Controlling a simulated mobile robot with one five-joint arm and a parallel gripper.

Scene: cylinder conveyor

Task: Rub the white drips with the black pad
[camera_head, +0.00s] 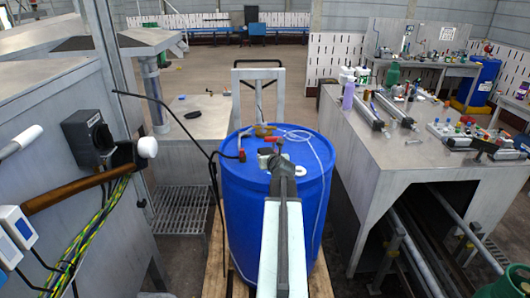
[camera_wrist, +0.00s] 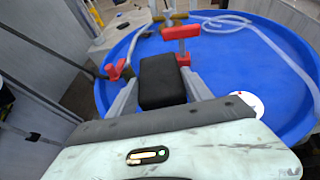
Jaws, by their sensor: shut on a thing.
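My gripper (camera_head: 281,163) is over the top of the blue barrel (camera_head: 238,200) in the head view. In the wrist view, its two grey fingers lie on either side of a black block, the black pad (camera_wrist: 162,82), and are shut on it. In the wrist view, a white round patch (camera_wrist: 246,102) lies on the blue barrel top, right of the gripper and apart from the pad. A white patch also shows on the lid in the head view (camera_head: 299,171). I cannot tell whether it is the drips. The pad's underside is hidden.
Red-handled valve fittings (camera_wrist: 181,33) and a clear hose (camera_wrist: 225,20) stand on the barrel top, close beyond the pad. A cluttered grey bench (camera_head: 350,135) is at the right, a machine cabinet with cables at the left. A dark object (camera_head: 193,115) lies on the left table.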

